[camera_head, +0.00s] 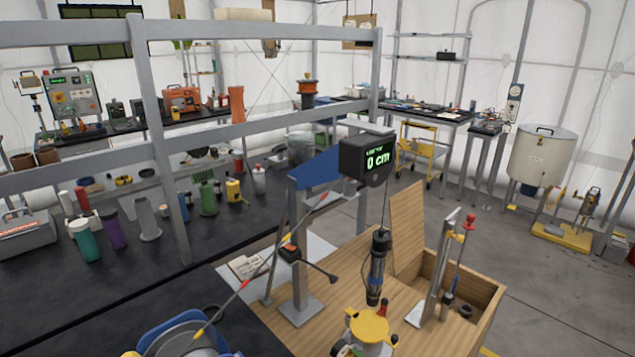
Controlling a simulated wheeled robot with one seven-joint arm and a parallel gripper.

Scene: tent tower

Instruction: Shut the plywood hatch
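The plywood hatch (407,232) stands raised and steeply tilted, right of centre in the head view. It rises from the wooden top of a plywood box (482,292). The box is open to the right of the hatch, and its low walls show around the opening. A metal post and a red-knobbed rod stand at the opening and hide part of its inside. My gripper is not seen in this view.
A dark cylinder (377,267) hangs on a cable below a "0 cm" display (367,160), just left of the hatch. A yellow-topped device (369,328) stands in front. A grey-blue stand (300,240) is at left. Grey floor (560,290) lies open to the right.

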